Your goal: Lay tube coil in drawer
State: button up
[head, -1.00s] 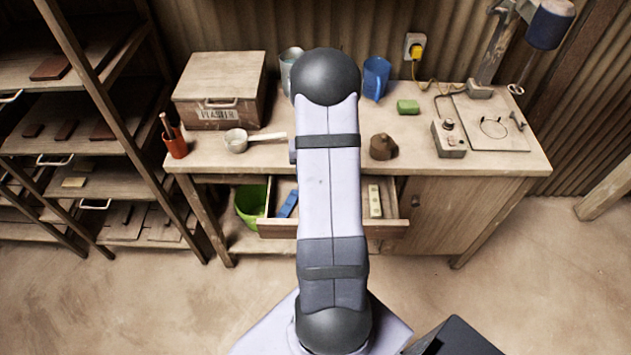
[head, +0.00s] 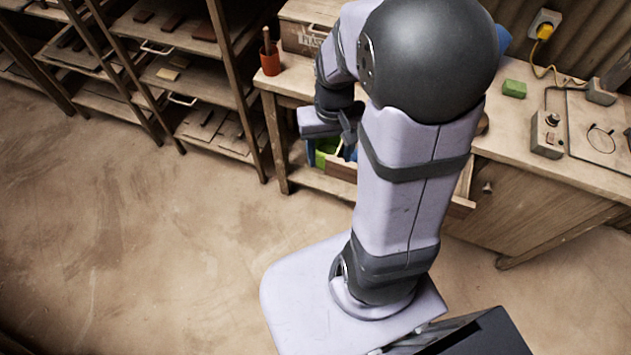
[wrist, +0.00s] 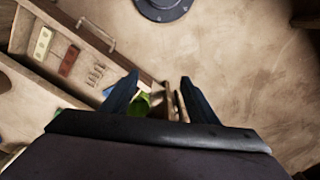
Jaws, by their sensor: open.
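A thin dark loop (head: 600,140) lies on the pale board at the bench's right end; it looks like the tube coil, but it is too small to be sure. The drawer (head: 461,206) under the bench top is pulled out, and my arm covers most of it. In the wrist view the drawer (wrist: 121,62) runs across the upper left, holding a cream strip, a red-brown block and a grey ribbed thing. My gripper (head: 348,132) is open and empty near the drawer's left end. Its spread fingers show in the wrist view (wrist: 158,80).
A green bin (wrist: 143,104) shows beyond my fingers and stands under the bench. An orange cup (head: 271,62), a green block (head: 514,88) and a grey control box (head: 547,134) are on the bench. Shelving (head: 190,75) stands left. The floor in front is clear.

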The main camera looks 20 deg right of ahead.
jog(key=s+a+r+n, duration=0.1)
jog(key=s+a+n, duration=0.1)
jog(key=s+a, duration=0.4)
jog(key=shift+s+a+n, duration=0.25)
jog(key=shift+s+n, duration=0.05)
jog(key=shift+n, duration=0.1)
notch_tip(320, 180, down, 51)
jog(key=b, duration=5.1)
jog(key=shift+r, duration=0.1)
